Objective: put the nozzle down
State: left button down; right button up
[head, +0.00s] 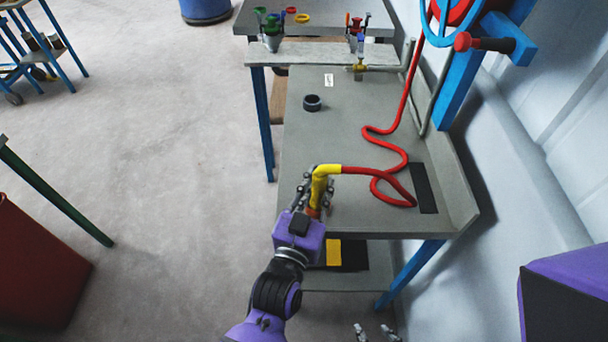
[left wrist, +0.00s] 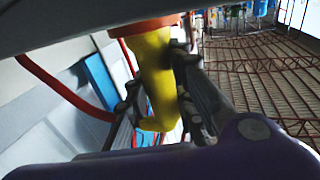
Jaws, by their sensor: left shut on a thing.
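The yellow nozzle (head: 320,185) has an orange lower end and a red hose (head: 372,170) running from its top. My left gripper (head: 316,190) is shut on the nozzle at the near left edge of the grey bench (head: 340,130). In the left wrist view, the nozzle (left wrist: 155,75) sits between the two fingers (left wrist: 158,92). I cannot tell whether its lower end touches the bench. My right gripper (head: 376,333) shows only its fingertips at the bottom edge, apart, with nothing visible between them.
A black ring (head: 312,103) stands on the bench farther back. A dark strip (head: 424,188) lies at the right, beside the hose loop. A brass valve (head: 359,69) and a blue wheel (head: 450,25) are at the back. The middle of the bench is mostly clear.

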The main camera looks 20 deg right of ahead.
pick_arm(q)
jog(key=shift+f, duration=0.1)
jog(key=c, duration=1.5)
grip_release()
jog(key=shift+s+a, duration=0.1)
jog(key=shift+s, duration=0.05)
jog(key=b+v, duration=0.1)
jog(key=v, duration=1)
jog(key=shift+s+a, duration=0.2)
jog(key=shift+s, duration=0.05)
pick_arm(e)
jog(key=shift+s+f, duration=0.4)
jog(key=shift+f, duration=0.15)
